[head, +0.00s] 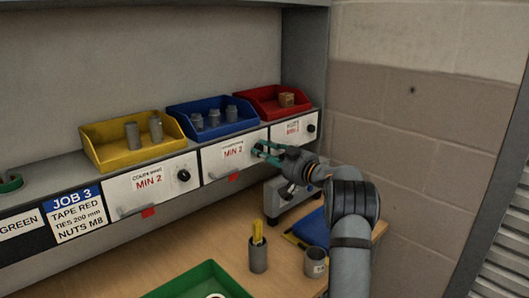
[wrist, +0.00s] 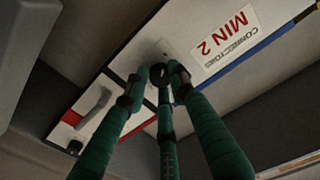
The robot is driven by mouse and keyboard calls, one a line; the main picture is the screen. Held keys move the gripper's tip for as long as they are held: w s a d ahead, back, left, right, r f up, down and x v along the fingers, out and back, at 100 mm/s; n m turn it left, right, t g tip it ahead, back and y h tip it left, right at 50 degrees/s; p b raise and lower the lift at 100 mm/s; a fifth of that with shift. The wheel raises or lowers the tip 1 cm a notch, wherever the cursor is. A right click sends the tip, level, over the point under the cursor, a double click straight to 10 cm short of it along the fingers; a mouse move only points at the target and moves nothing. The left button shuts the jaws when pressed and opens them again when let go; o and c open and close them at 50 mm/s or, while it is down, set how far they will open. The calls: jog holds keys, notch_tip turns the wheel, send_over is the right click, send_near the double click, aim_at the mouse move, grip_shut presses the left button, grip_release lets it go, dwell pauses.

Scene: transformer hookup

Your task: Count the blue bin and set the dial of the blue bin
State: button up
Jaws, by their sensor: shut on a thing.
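The blue bin (head: 222,131) stands on the shelf between the yellow and red bins, with three grey fittings (head: 214,118) visible in it. Below it is a white panel (head: 226,167) marked MIN 2; the wrist view shows CONNECTORS above MIN 2 on its label (wrist: 224,38). My gripper (head: 262,151) is at the right end of this panel. In the wrist view its green fingers (wrist: 160,78) are closed around the black dial (wrist: 159,70). The fingers hide most of the dial, so I cannot read its setting. The head view does not show the dial clearly.
The yellow bin (head: 118,156) holds two grey cylinders, and its panel has a black dial (head: 184,175). The red bin (head: 268,112) holds a small tan box (head: 286,99). A green tray (head: 190,276), a dark cup (head: 258,257) and a grey mug (head: 316,263) stand on the bench below.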

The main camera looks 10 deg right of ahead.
jog(key=shift+f, duration=0.1)
grip_shut()
jog(key=shift+f+m+b, duration=0.25)
jog(key=shift+m+b, duration=0.35)
jog(key=shift+b, duration=0.4)
jog(key=m+b, duration=0.2)
jog(key=m, duration=0.6)
jog(key=m+b, duration=0.1)
jog(key=m, duration=0.7)
jog(key=m+b, duration=0.2)
jog(key=m, duration=0.6)
jog(key=shift+a+r+m+b, duration=0.2)
jog(key=shift+r+m+b, duration=0.1)
jog(key=shift+r+m, duration=0.1)
jog(key=shift+m+p, duration=0.9)
jog(key=shift+m, duration=1)
jog(key=shift+r, duration=0.15)
